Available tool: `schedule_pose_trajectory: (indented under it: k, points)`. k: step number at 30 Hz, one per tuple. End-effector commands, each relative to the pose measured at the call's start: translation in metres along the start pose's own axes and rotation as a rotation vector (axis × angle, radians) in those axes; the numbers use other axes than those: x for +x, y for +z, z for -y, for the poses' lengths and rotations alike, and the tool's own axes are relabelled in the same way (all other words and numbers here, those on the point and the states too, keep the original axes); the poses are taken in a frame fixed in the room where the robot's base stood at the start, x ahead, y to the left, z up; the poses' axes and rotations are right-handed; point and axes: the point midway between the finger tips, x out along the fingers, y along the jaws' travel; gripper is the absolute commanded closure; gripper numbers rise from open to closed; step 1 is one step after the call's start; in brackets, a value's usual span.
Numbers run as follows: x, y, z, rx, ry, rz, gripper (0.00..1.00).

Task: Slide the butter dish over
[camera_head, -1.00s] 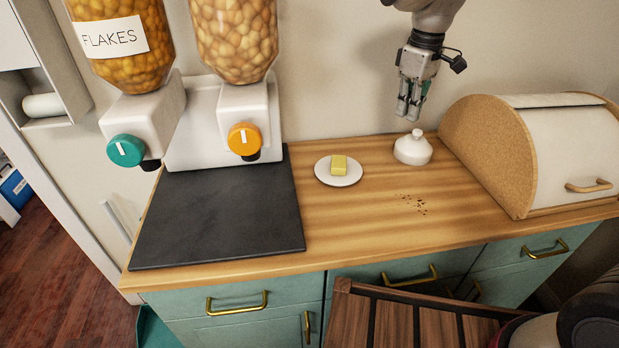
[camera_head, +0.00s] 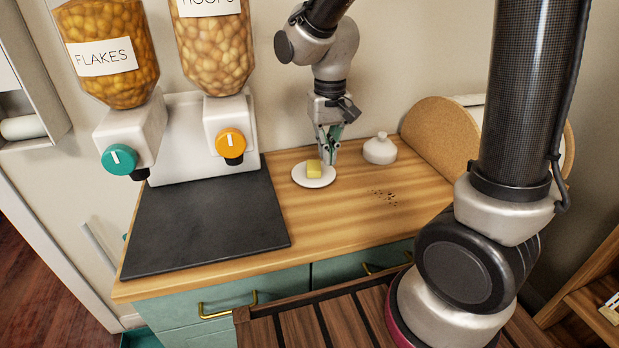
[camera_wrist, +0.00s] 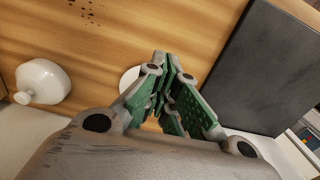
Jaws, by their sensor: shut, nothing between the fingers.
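The butter dish is a round white plate (camera_head: 316,182) with a yellow block of butter (camera_head: 314,167) on it, on the wooden counter. Its white lid with a knob (camera_head: 380,149) stands apart, to the right and a little behind. My gripper (camera_head: 328,160) points down at the right rear edge of the plate, shut and empty. I cannot tell whether the fingertips touch the plate. In the wrist view my gripper (camera_wrist: 172,62) covers most of the plate (camera_wrist: 130,78) and hides the butter; the lid (camera_wrist: 43,81) lies to the left.
A dark slate mat (camera_head: 206,222) lies left of the plate, with bare wood between. Cereal dispensers (camera_head: 205,135) stand behind the mat. A bread box (camera_head: 437,135) is at the right. Crumbs (camera_head: 383,197) lie in front of the lid.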

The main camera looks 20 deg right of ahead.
Motion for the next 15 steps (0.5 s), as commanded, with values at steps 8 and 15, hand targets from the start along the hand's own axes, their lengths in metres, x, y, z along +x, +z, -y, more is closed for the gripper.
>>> schedule_pose_trajectory:
  k: [8,15]
  points:
    - [0.018,0.000,0.000,0.039,0.001,0.003,1.00]
    - [0.068,0.000,0.000,0.038,0.002,0.004,1.00]
